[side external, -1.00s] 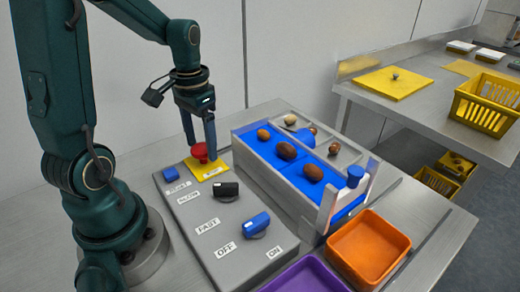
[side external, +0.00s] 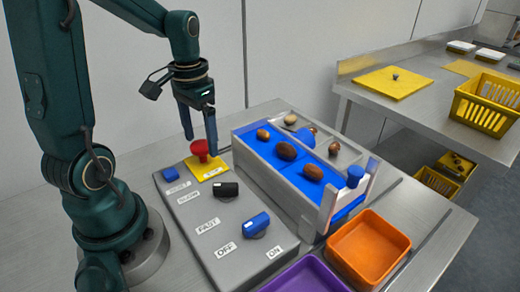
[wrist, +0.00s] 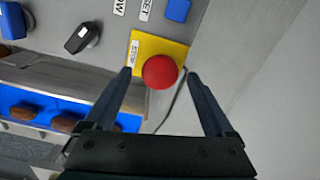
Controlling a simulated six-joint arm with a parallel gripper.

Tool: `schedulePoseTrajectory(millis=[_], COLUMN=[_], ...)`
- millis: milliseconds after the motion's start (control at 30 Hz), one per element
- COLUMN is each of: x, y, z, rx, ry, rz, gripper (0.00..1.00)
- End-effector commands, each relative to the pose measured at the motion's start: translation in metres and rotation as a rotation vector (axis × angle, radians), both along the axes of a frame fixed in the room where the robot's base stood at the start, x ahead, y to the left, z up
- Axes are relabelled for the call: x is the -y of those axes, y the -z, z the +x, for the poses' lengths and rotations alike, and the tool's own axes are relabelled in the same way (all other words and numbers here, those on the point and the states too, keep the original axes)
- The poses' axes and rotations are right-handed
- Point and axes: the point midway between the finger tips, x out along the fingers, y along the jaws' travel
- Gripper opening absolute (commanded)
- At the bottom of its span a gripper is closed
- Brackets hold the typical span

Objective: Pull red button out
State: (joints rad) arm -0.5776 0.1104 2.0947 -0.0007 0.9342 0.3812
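The red mushroom button (side external: 199,148) stands on a yellow plate (side external: 212,172) at the far end of the grey control panel. My gripper (side external: 200,138) points down over it, with one finger on each side of the red head. In the wrist view the red button (wrist: 160,72) lies between the tips of my gripper (wrist: 158,72), with a gap on both sides. The fingers are spread and hold nothing. The button's stem is mostly hidden under its head in the wrist view.
The panel also carries a blue reset button (side external: 170,174), a black knob (side external: 225,190) and a blue knob (side external: 256,224). A blue conveyor (side external: 268,150) with brown dates runs to the right. Orange (side external: 338,268) and purple (side external: 290,285) trays stand in front.

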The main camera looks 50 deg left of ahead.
Motion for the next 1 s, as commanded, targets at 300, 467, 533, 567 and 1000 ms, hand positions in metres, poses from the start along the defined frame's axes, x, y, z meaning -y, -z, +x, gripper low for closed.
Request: schedulePoseTrajectory(millis=[300, 467, 533, 567, 1000], x=[-0.001, -0.001, -0.001, -0.001, 0.0], y=[-0.011, -0.032, -0.04, -0.043, -0.051], z=[0.001, 0.001, 0.001, 0.001, 0.0], rx=[0.002, 0.004, 0.004, 0.003, -0.001], ry=[0.0, 0.0, 0.0, 0.0, 0.002], rz=[0.001, 0.003, 0.003, 0.002, 0.0], gripper=[0.89, 0.89, 0.89, 0.89, 0.89])
